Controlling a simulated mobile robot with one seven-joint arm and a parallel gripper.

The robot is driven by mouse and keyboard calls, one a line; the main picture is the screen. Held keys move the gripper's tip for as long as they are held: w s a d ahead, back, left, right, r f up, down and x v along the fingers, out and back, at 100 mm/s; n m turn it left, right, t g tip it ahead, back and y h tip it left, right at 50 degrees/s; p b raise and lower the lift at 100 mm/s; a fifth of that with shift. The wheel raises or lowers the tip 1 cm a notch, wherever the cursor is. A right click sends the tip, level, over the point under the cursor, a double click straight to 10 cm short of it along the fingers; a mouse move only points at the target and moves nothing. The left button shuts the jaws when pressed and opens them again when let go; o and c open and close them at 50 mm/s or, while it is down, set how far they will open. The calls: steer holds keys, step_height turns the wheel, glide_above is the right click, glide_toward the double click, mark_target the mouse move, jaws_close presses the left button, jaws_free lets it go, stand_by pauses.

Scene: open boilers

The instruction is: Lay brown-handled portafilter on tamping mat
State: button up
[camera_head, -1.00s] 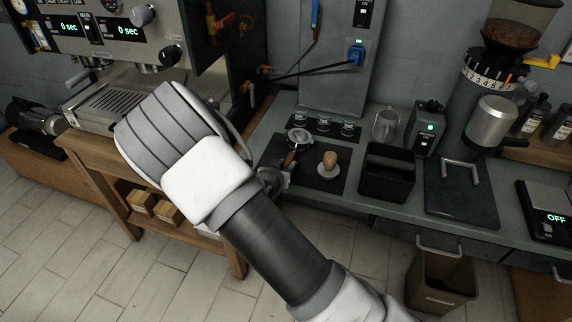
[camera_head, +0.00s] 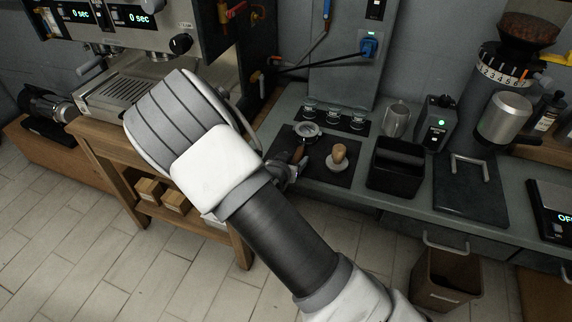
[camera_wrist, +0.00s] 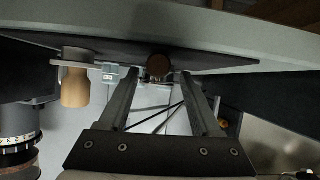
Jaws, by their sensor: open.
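The brown-handled portafilter (camera_head: 306,130) shows in the head view with its metal head over the back left of the dark tamping mat (camera_head: 325,174). Its brown handle (camera_head: 299,153) points toward my gripper (camera_head: 286,172), which is at the mat's left front edge and partly hidden by my arm. In the wrist view, which is upside down, the round brown handle end (camera_wrist: 158,65) shows between the tips of my open gripper (camera_wrist: 158,76). The fingers look apart from the handle. The mat (camera_wrist: 215,60) shows as a dark sheet there.
A wooden-handled tamper (camera_head: 339,156) stands on the mat, right of the portafilter. A black knock box (camera_head: 396,166) and a steel jug (camera_head: 396,120) are to the right. The espresso machine (camera_head: 130,85) stands on a wooden table (camera_head: 105,150) at left.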

steer(key=p+v, duration=0.3)
steer(key=v, duration=1.4)
steer(key=shift+w+r, duration=0.1)
steer(key=shift+w, duration=0.05)
step_height(320, 180, up, 16)
steer(key=s+d+n+g+y+p, duration=0.1)
steer(key=s+n+g+y, duration=0.1)
steer(key=g+y, duration=0.5)
steer(key=s+d+r+n+h, duration=0.1)
steer(key=s+d+r, duration=0.3)
steer(key=s+d, duration=0.3)
steer(key=s+d+r+h+p, duration=0.1)
steer(key=s+d+r, duration=0.4)
steer(key=s+d, duration=0.3)
steer(key=shift+d+n+t, duration=0.4)
steer(key=shift+d, duration=0.25)
